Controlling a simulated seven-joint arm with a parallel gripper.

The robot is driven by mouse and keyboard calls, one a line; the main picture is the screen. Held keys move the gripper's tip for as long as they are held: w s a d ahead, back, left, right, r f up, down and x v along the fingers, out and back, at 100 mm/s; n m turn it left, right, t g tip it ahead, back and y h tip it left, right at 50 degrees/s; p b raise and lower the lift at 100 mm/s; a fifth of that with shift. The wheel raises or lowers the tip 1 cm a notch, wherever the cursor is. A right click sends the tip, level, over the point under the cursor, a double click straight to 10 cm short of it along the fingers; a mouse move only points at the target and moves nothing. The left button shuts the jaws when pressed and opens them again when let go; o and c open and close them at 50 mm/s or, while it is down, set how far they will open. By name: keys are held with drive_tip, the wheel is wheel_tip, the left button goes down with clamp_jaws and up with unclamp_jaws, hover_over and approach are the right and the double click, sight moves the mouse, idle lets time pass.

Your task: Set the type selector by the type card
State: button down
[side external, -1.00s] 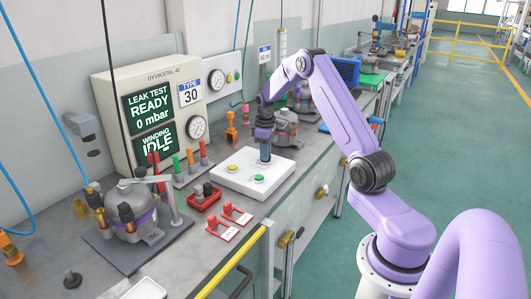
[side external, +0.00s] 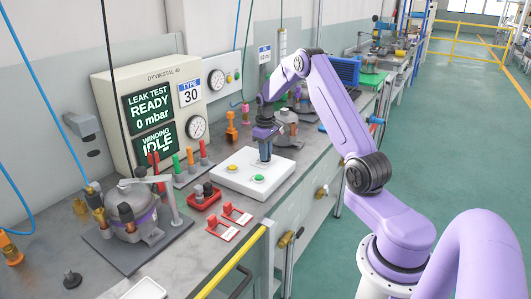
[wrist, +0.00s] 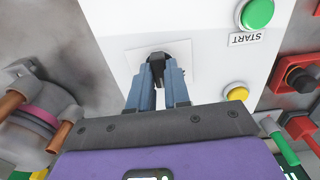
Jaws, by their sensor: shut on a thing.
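My gripper (wrist: 159,88) is shut on a black selector knob (wrist: 156,60) on the white control box, seen in the wrist view. The knob's pointer direction and any position marks are hard to make out. In the side external view my gripper (side external: 265,152) comes down on the far part of the white box (side external: 230,181), and the fingers hide the knob. The type card (side external: 190,92) on the tester panel reads TYPE 30.
The box also carries a green START button (wrist: 257,14) and a yellow button (wrist: 237,92). The tester (side external: 150,80) shows LEAK TEST READY, 0 mbar, WINDING IDLE.

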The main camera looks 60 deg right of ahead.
drive_tip(key=c, duration=1.1)
unclamp_jaws()
drive_tip(key=shift+r, duration=0.1)
wheel_tip(320, 180, up, 17)
drive_tip(key=shift+r, duration=0.2)
